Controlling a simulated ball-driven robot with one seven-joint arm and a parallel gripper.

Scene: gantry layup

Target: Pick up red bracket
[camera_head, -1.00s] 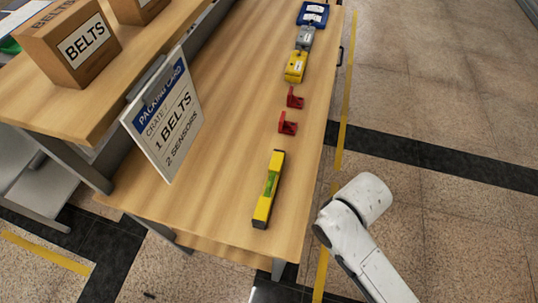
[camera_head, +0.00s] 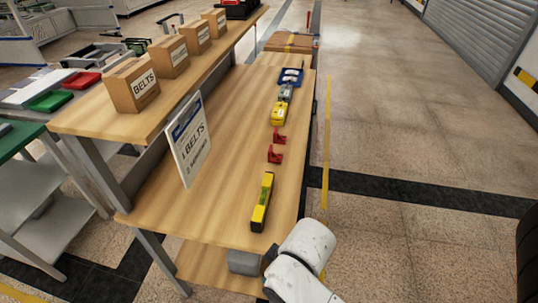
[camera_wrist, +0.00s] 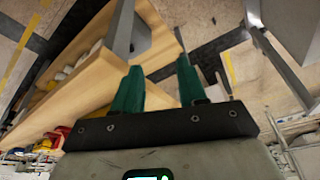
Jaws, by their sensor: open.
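Two small red brackets stand on the lower wooden bench top (camera_head: 225,140) near its right edge, one farther (camera_head: 277,136) and one nearer (camera_head: 275,155). A yellow and black spirit level (camera_head: 262,203) lies nearer to me. My white arm (camera_head: 305,247) is at the bench's near right corner, well short of the brackets. In the wrist view my gripper (camera_wrist: 159,70) has two green fingers spread apart with nothing between them. The wooden bench shows beyond them, tilted. Neither bracket can be made out for sure in the wrist view.
Behind the brackets are a yellow case (camera_head: 279,114), a grey box (camera_head: 286,92) and a blue tray (camera_head: 291,76). A packing card (camera_head: 190,140) stands at the left, below a raised shelf with several BELTS boxes (camera_head: 132,85). Floor on the right is clear.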

